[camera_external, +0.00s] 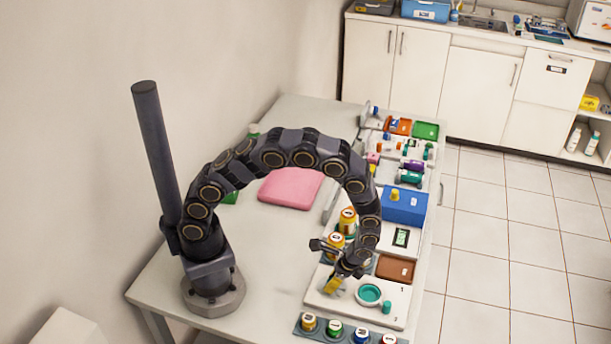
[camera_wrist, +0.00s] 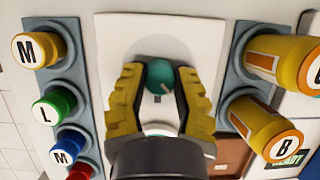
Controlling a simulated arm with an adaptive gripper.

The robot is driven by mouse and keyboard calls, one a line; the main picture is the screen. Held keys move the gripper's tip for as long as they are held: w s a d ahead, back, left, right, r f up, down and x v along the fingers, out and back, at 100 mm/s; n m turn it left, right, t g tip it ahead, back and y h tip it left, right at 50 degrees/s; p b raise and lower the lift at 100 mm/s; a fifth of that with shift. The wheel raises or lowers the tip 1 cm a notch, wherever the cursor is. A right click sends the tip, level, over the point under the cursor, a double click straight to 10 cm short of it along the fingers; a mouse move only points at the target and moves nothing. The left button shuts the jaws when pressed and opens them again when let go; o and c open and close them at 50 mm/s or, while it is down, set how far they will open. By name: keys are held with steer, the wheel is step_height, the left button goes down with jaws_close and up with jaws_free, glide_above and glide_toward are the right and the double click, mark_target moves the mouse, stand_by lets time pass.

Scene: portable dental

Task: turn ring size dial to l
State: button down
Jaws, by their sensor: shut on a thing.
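The teal ring size dial (camera_wrist: 158,74) sits on a white panel (camera_wrist: 112,26) in the wrist view, with a pale pointer mark toward its lower right. My gripper (camera_wrist: 159,76) has its yellow fingers on either side of the dial, shut on it. In the external view my gripper (camera_external: 336,284) is low over the left part of the white panel (camera_external: 316,297), and the dial is hidden there. No letter L can be read beside the dial; the panel's lower part is behind my gripper.
A row of colored pegs lettered M and L, including a green L peg (camera_wrist: 46,112), stands left in the wrist view. Yellow bottles, one marked B (camera_wrist: 262,125), stand right. A pink pad (camera_external: 290,189) lies farther back.

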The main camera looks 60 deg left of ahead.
steer(key=shift+s+a+n, duration=0.1)
steer(key=shift+n, duration=0.3)
steer(key=c, duration=0.7)
jaws_free()
steer(key=v, duration=1.2)
